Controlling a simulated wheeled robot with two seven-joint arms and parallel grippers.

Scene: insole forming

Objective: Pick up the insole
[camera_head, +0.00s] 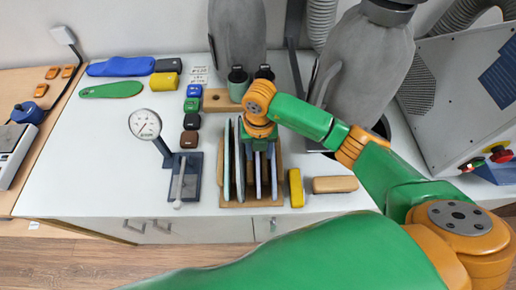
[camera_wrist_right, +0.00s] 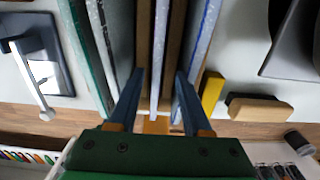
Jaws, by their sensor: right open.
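A wooden rack (camera_head: 232,203) on the white table holds several thin upright sheets, which look like insoles or insole blanks. My right gripper (camera_head: 260,148) points down at the rack from above. In the right wrist view, its two blue fingers (camera_wrist_right: 159,74) are apart, with a pale speckled sheet (camera_wrist_right: 160,45) between them. The right finger overlaps another pale sheet (camera_wrist_right: 207,35) in the picture; contact cannot be told. A blue insole (camera_head: 121,67) and a green insole (camera_head: 111,90) lie flat at the back left of the table. My left gripper is not in view.
A dial gauge (camera_head: 145,124) on a dark stand is left of the rack. A yellow block (camera_head: 296,188) and a tan block (camera_head: 335,184) lie to its right. Small colored blocks (camera_head: 192,105) line its back left. Grey machines (camera_head: 370,60) stand behind.

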